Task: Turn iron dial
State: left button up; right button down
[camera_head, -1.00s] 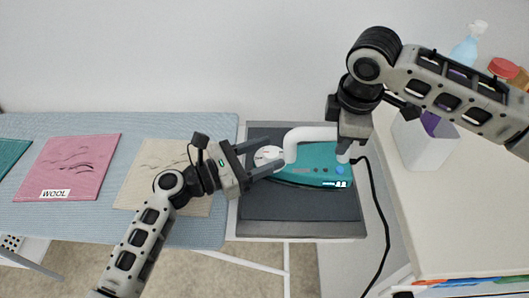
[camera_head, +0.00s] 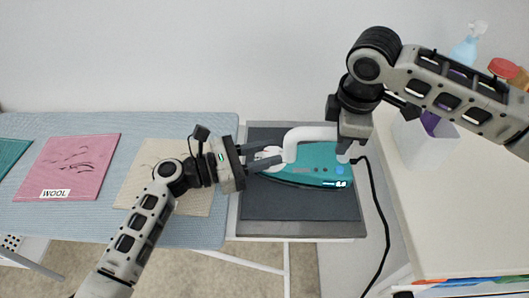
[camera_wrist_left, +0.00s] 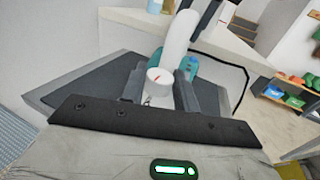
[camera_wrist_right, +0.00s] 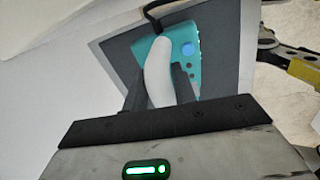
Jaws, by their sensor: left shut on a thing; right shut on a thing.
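The teal iron (camera_head: 305,172) with a white handle (camera_head: 305,133) lies on the dark rest pad at the right end of the ironing board. Its round white dial (camera_head: 270,153) sits at the handle's left end; the left wrist view shows a red mark on the dial (camera_wrist_left: 158,77). My left gripper (camera_head: 266,158) is shut on the dial, with one finger on each side of it. My right gripper (camera_head: 345,150) is shut on the handle near its right end; the right wrist view shows the handle (camera_wrist_right: 158,72) between its fingers. The fingers partly hide the dial's sides.
The grey rest pad (camera_head: 300,205) has a metal rim. A blue ironing board (camera_head: 95,225) carries a beige cloth (camera_head: 140,185), a pink WOOL cloth (camera_head: 80,165) and a green cloth. A black cord (camera_head: 378,205) runs down beside a white counter (camera_head: 450,220) at right.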

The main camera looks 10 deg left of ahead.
pick_arm(q)
jog(key=m+g, duration=0.2)
jog(key=g, duration=0.1)
jog(key=m+g+h, duration=0.1)
jog(key=m+g, duration=0.1)
jog(key=g, duration=0.1)
jog(key=w+m+g, duration=0.1)
jog(key=m+g, duration=0.1)
jog(key=g, duration=0.1)
jog(key=shift+w+a+h, duration=0.1)
jog(key=shift+h, duration=0.2)
jog(key=shift+w+m+g+y, duration=0.15)
jog(key=shift+m+g+y, duration=0.35)
jog(key=shift+m+g, duration=1)
jog(key=shift+g, duration=1.1)
jog(key=o, duration=1)
